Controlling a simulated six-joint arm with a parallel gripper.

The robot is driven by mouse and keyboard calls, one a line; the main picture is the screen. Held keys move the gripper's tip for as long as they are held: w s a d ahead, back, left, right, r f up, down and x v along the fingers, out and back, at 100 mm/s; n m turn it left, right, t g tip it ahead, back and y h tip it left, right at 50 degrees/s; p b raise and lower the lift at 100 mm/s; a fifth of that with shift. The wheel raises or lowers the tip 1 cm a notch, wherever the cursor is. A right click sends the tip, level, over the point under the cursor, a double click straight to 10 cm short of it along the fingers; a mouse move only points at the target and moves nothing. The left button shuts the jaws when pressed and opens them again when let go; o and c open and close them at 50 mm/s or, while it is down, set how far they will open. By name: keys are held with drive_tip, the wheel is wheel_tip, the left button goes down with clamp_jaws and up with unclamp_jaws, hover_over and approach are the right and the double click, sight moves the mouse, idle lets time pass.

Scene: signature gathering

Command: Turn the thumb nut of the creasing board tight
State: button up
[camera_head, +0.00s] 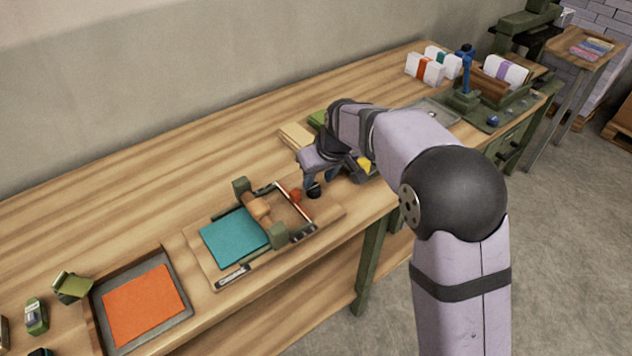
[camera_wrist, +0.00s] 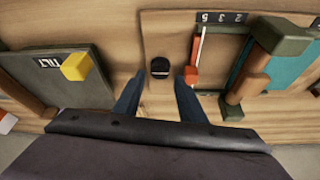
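The creasing board (camera_head: 328,214) lies on the bench with a teal sheet (camera_head: 233,238) on its left half. It also shows in the wrist view (camera_wrist: 160,28). The knob also shows in the head view (camera_head: 314,191). My gripper (camera_head: 318,181) is just above the knob. In the wrist view its blue fingers (camera_wrist: 159,76) are apart, one on each side of the knob. Contact cannot be told.
A dark panel marked TILT with a yellow block (camera_wrist: 76,67) is close by on the left in the wrist view. A grey tray (camera_head: 183,273) with an orange sheet lies at lower left. The bench behind the board (camera_head: 120,205) is mostly clear.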

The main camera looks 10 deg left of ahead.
sight(314, 187)
drive_tip(key=shift+p+x, duration=0.45)
drive_tip(key=shift+x, duration=1.6)
drive_tip(key=c, duration=0.8)
drive_tip(key=shift+o, duration=0.2)
